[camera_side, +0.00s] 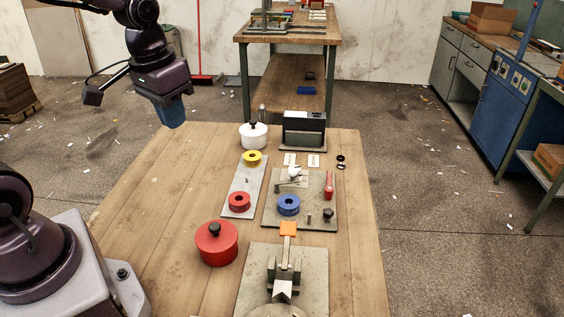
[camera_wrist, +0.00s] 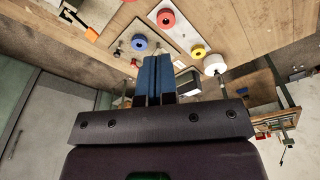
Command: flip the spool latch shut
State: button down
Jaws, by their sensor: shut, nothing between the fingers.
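My gripper (camera_side: 171,112) has blue fingers, shut and empty, hanging in the air left of the table's back part. In the wrist view the fingers (camera_wrist: 157,66) are together. A grey plate (camera_side: 316,217) holds a blue spool (camera_side: 289,205), a pale lever with a white knob (camera_side: 294,171), an upright red part (camera_side: 329,185) and a black knob (camera_side: 328,214). I cannot tell for sure which part is the spool latch. The blue spool (camera_wrist: 139,42) also shows in the wrist view; my fingers hide part of that plate. My gripper is well clear of it all.
A plate left of the spool holds a yellow ring (camera_side: 252,157) and a red ring (camera_side: 239,201). A red pot (camera_side: 216,243), a white pot (camera_side: 253,134), a black box (camera_side: 304,129) and a clamp with orange handle (camera_side: 288,229) stand around. The table's left side is bare.

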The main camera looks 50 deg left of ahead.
jog(key=w+a+f+t+h, duration=0.1)
jog(key=w+a+f, duration=0.2)
jog(key=w, duration=0.3)
jog(key=w+a+f+m+t+h, duration=0.1)
jog(key=w+a+f+h, duration=0.1)
jog(key=w+f, duration=0.3)
jog(key=w+a+f+m+t+h, duration=0.1)
jog(key=w+a+f, duration=0.3)
jog(key=w, duration=0.5)
jog(key=shift+w+a+f+h, duration=0.2)
jog(key=shift+f+h, duration=0.3)
jog(key=x, duration=1)
jog(key=d, duration=0.3)
jog(key=shift+w+d+f, duration=0.1)
jog(key=shift+w+f, duration=0.1)
jog(key=shift+f, duration=0.1)
jog(key=shift+d, duration=0.4)
